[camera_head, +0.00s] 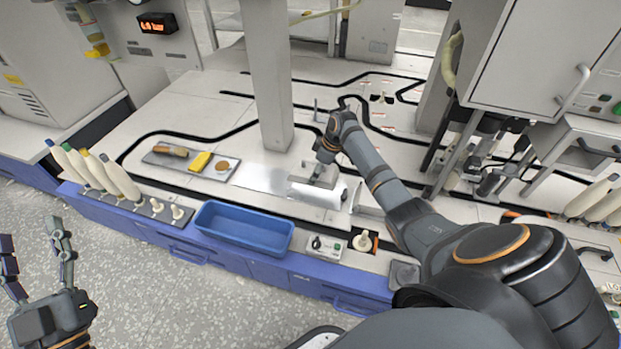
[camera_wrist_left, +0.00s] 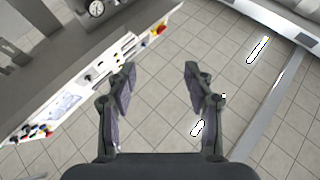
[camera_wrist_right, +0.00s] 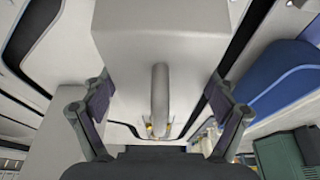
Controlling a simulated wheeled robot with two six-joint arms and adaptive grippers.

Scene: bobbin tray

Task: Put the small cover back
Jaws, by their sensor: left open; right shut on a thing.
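The small cover (camera_head: 316,183) is a pale grey metal piece with a bar handle, at the middle of the machine bed in the head view. In the right wrist view the cover (camera_wrist_right: 150,35) fills the upper middle, its handle (camera_wrist_right: 160,95) between my fingers. My right gripper (camera_head: 326,158) is shut on the cover from above; the exact contact, and whether the cover touches the bed, I cannot tell. My left gripper (camera_head: 32,238) is open and empty over the floor at the lower left; it also shows in the left wrist view (camera_wrist_left: 158,75).
A blue tray (camera_head: 243,246) stands at the front edge. A grey tray (camera_head: 175,163) with a brown brush, a yellow item and a round tan item lies left of the cover. A grey column (camera_head: 270,80) rises behind. Several white bobbins (camera_head: 120,178) stand at the left.

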